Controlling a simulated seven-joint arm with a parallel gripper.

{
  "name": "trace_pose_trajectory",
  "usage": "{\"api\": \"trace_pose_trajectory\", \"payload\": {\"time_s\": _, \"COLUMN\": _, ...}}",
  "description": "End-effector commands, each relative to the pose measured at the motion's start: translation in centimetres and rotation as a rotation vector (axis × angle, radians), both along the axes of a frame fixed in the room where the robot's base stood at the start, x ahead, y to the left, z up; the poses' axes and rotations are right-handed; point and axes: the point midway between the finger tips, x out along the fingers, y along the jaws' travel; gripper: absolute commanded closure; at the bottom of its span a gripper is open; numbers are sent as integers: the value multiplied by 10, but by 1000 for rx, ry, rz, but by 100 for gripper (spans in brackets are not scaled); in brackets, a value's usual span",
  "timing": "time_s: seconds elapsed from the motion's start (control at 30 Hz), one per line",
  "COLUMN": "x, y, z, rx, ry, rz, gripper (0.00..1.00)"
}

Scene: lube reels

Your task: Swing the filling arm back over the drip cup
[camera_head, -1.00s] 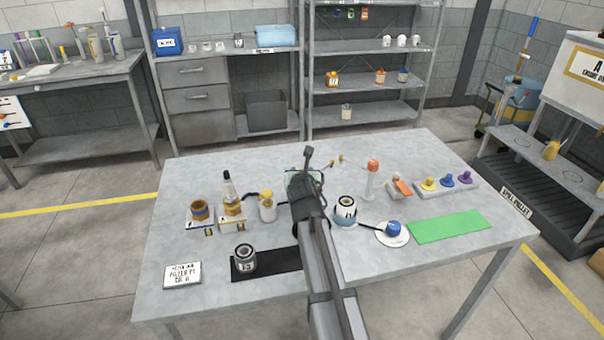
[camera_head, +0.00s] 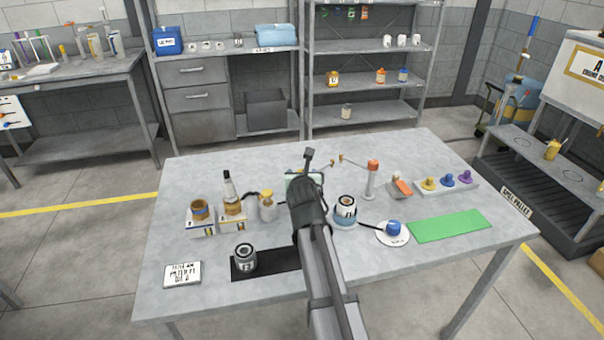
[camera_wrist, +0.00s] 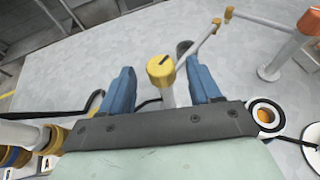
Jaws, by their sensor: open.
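The filling arm (camera_head: 350,160) is a thin jointed pipe running left from an orange-topped post (camera_head: 373,180); its near part is hidden behind my gripper. In the wrist view its grey link (camera_wrist: 203,44) runs from yellow joints down to a yellow-capped upright (camera_wrist: 161,72). My gripper (camera_wrist: 158,88) is open, one blue finger on each side of that upright; I cannot tell whether either touches it. A small dark round thing (camera_wrist: 184,46) lies near the link, perhaps the drip cup, but I cannot tell. In the head view my fingers are hidden behind my wrist.
A white-and-blue cup (camera_head: 346,212) stands close right of my wrist, beside a saucer with a blue knob (camera_head: 393,229). A grey can (camera_head: 245,257) sits on a black mat. A green mat (camera_head: 450,226) lies clear at right.

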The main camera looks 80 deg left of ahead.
Motion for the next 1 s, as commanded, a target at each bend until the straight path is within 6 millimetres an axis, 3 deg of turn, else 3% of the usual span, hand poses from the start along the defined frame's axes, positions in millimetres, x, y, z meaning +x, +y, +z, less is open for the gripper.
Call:
{"api": "trace_pose_trajectory", "payload": {"time_s": 0.3, "x": -12, "y": -61, "z": 24, "rx": 1, "ry": 0, "rz": 0, "gripper": 37}}
{"api": "trace_pose_trajectory", "payload": {"time_s": 0.5, "x": -18, "y": -88, "z": 36, "rx": 1, "ry": 0, "rz": 0, "gripper": 37}}
{"api": "trace_pose_trajectory", "payload": {"time_s": 0.9, "x": -20, "y": -95, "z": 40, "rx": -1, "ry": 0, "rz": 0, "gripper": 37}}
{"api": "trace_pose_trajectory", "payload": {"time_s": 1.0, "x": -18, "y": -95, "z": 40, "rx": -1, "ry": 0, "rz": -3, "gripper": 46}}
